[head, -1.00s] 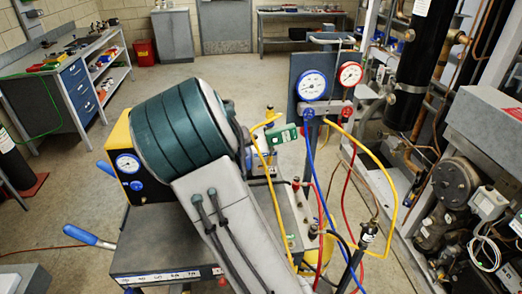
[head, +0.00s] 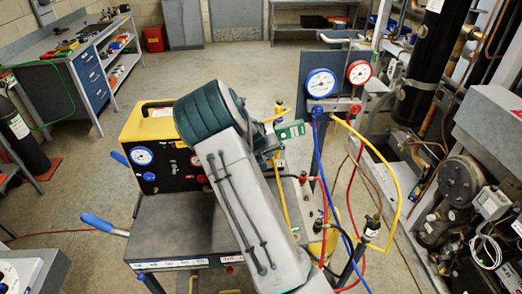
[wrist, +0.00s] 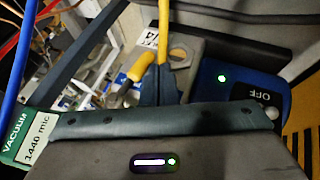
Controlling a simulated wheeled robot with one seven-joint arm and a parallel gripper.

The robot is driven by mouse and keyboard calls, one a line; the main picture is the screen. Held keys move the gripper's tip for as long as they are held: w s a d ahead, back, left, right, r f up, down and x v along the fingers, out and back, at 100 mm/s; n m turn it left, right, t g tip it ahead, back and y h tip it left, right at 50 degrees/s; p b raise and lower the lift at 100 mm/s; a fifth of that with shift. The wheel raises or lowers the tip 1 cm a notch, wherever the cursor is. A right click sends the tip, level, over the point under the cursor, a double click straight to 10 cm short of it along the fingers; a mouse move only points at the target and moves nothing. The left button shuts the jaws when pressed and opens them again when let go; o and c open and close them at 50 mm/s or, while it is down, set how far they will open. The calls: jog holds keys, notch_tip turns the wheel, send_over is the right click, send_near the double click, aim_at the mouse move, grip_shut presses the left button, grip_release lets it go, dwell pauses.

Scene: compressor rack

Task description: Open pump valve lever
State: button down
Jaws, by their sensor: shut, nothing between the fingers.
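A short yellow handle (wrist: 140,66), which looks like the valve lever, slants on a metal fitting beside a yellow hose (wrist: 163,32) in the wrist view. In the head view a yellow handle (head: 275,118) shows just past my arm. My gripper (wrist: 165,76) has its dark fingers together and empty, close to the right of the handle. I cannot tell whether they touch it. The blue pump body (wrist: 240,85) with an OFF switch is at the right. In the head view my arm hides most of the pump and my fingers.
A green vacuum gauge (head: 291,130) reading 1440 mic hangs beside my wrist. The manifold gauges (head: 321,83) with blue, yellow and red hoses stand to the right. A yellow-black machine (head: 150,150) sits on the cart at left. The compressor rack (head: 462,180) fills the far right.

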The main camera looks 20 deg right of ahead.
jog(key=shift+d, duration=0.25)
jog(key=shift+f, duration=0.1)
jog(key=shift+s+d+f+b, duration=0.15)
jog(key=shift+d+b, duration=0.45)
jog(key=shift+b, duration=0.4)
jog(key=shift+a, duration=0.15)
